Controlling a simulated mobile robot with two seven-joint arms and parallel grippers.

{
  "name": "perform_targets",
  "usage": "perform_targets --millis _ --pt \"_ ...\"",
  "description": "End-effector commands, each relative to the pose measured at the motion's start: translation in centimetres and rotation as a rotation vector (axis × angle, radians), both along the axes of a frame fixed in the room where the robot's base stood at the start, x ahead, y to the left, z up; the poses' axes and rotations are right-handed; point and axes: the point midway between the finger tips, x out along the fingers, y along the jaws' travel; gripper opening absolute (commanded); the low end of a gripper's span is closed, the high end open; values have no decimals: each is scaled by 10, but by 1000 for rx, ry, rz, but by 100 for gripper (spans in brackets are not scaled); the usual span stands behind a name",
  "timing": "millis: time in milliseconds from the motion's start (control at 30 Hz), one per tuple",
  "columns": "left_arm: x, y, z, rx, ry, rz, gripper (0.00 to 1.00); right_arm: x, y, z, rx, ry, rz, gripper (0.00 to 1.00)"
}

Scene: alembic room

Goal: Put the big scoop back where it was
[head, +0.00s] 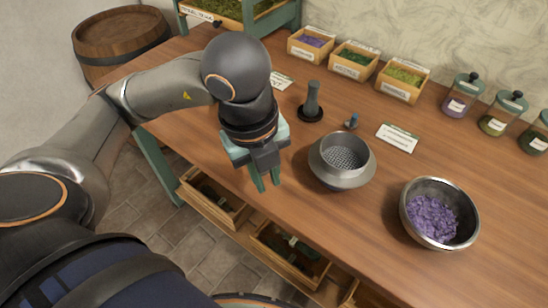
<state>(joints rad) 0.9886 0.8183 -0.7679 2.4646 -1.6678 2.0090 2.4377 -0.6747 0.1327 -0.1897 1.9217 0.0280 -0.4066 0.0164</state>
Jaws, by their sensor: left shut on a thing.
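My left gripper (264,182) is over the front edge of the table, left of the metal sieve bowl. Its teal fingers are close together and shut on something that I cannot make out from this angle. I cannot pick out the big scoop for certain in the head view. Two drawers stand pulled out under the table front: a left drawer (238,217) and a middle drawer (262,238). Dark objects lie inside both, too dim to name. My right gripper is not in view.
On the wooden table are the sieve bowl (345,181), a steel bowl of purple petals (409,208), a dark pestle-like tool (313,97), a small blue-topped vial (352,122) and a label card (398,138). Herb boxes (354,70) and lidded jars (494,125) line the back.

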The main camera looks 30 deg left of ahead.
Motion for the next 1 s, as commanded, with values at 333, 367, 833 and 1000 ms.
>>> perform_targets --millis 333,367,833,1000 --pt "63 31 -52 3 5 5 0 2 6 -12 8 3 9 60" --pt "67 33 -56 3 4 6 0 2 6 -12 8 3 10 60" --pt "87 42 -104 3 3 0 0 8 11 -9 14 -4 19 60" --pt "88 42 -112 2 -1 -1 0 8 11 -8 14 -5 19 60"
